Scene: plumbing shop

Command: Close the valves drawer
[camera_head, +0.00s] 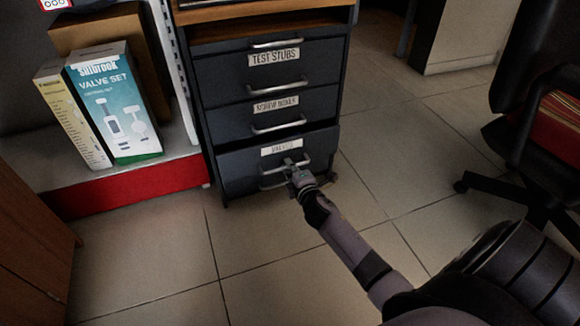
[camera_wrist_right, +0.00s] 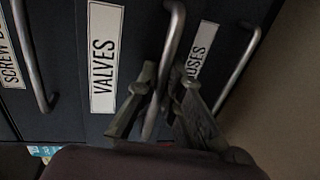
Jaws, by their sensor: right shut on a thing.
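The valves drawer (camera_head: 235,167) is a dark grey drawer low in the cabinet, with a white label. Its front stands out from the drawers above, with a dark gap along its top edge, so it is partly open. In the wrist view its VALVES label (camera_wrist_right: 103,55) is beside a curved metal handle (camera_wrist_right: 174,35). My right gripper (camera_head: 293,166) is at this handle, and its fingers (camera_wrist_right: 166,80) are shut around the bar in the wrist view. The fingers hide part of the handle. My left gripper is not in view.
Drawers labelled TEST STUBS (camera_head: 222,77) and SCREW BOXES (camera_head: 225,122) are above and look shut. A valve set box (camera_head: 122,105) stands on a red-edged shelf (camera_head: 125,190) at left. An office chair (camera_head: 530,150) stands at right. The tiled floor (camera_head: 165,250) in front is clear.

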